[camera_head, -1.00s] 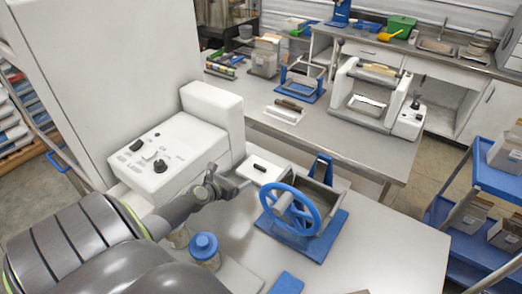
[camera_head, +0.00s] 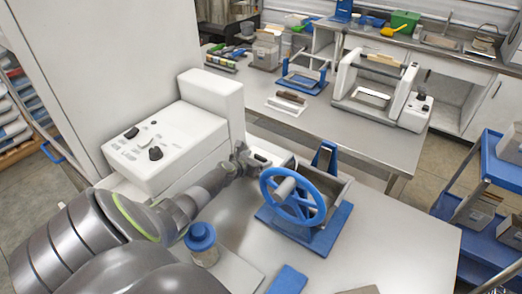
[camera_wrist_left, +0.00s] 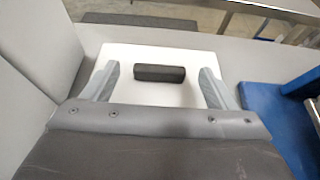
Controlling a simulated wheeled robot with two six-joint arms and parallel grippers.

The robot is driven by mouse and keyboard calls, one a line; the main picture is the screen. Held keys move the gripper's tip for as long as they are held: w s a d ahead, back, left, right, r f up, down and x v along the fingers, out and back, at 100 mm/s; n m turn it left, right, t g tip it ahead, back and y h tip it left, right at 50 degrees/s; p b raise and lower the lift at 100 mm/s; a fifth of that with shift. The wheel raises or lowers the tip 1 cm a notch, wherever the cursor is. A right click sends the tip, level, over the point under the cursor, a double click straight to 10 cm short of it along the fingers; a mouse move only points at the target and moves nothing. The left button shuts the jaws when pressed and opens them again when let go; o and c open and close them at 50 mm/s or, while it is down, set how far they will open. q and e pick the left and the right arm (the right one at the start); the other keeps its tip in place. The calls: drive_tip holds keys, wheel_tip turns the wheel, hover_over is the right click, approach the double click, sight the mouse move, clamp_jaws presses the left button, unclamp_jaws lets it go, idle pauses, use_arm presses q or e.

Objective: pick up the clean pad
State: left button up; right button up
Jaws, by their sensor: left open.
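A white pad with a black bar handle (camera_wrist_left: 200,60) lies flat on the near table in the left wrist view, which I take to be the clean pad. In the head view its handle (camera_head: 262,158) shows just beyond my left gripper (camera_head: 250,162), and most of the pad is hidden. My left gripper is open and empty. In the left wrist view its two fingers (camera_wrist_left: 158,84) reach over the pad, one on each side of the handle, with the handle a little ahead. I cannot tell if the fingers touch the pad. My right gripper is not in view.
A hopper with a blue handwheel (camera_head: 293,197) stands close right of the pad. A white control box (camera_head: 165,140) stands close on the left. A white block with a brown handle (camera_head: 287,104) lies on the far table.

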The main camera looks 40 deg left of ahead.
use_arm(q)
drive_tip(key=shift+w+f, duration=0.1)
drive_tip(key=shift+w, duration=0.15)
drive_tip(key=shift+c, duration=0.3)
drive_tip(key=c, duration=1)
drive_tip(key=shift+c, duration=0.2)
wheel_tip(320, 180, up, 10)
drive_tip(key=p, duration=0.7)
